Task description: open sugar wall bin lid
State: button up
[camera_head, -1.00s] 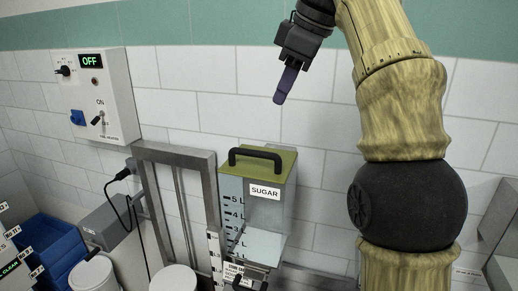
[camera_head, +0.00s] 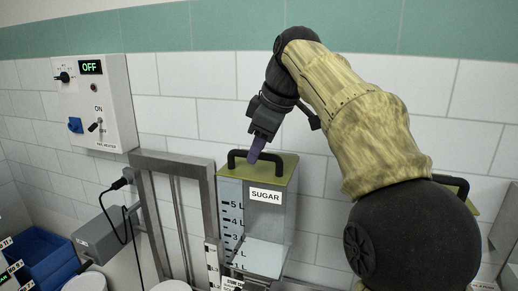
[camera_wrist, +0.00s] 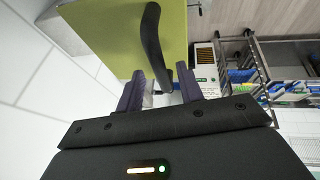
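The sugar wall bin (camera_head: 265,222) is a clear box with a SUGAR label and a litre scale, below the middle of the head view. Its olive-green lid (camera_head: 286,166) is down on top and carries a black arched handle (camera_head: 236,158). The lid also fills the top of the wrist view (camera_wrist: 95,30). My gripper (camera_head: 253,160) is at the handle, pointing down. In the wrist view my gripper (camera_wrist: 158,90) has its two purple fingers apart, with the black handle (camera_wrist: 155,45) running between them. I cannot tell whether either finger touches it.
A grey metal frame (camera_head: 204,190) stands just left of the bin. A control box (camera_head: 98,100) reading OFF is on the tiled wall. Blue bins (camera_head: 40,250) are at the lower left. Another green lid with a black handle (camera_head: 456,183) is partly hidden behind my arm.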

jog(key=shift+f, duration=0.2)
jog(key=shift+c, duration=0.3)
grip_shut()
jog(key=shift+r, duration=0.2)
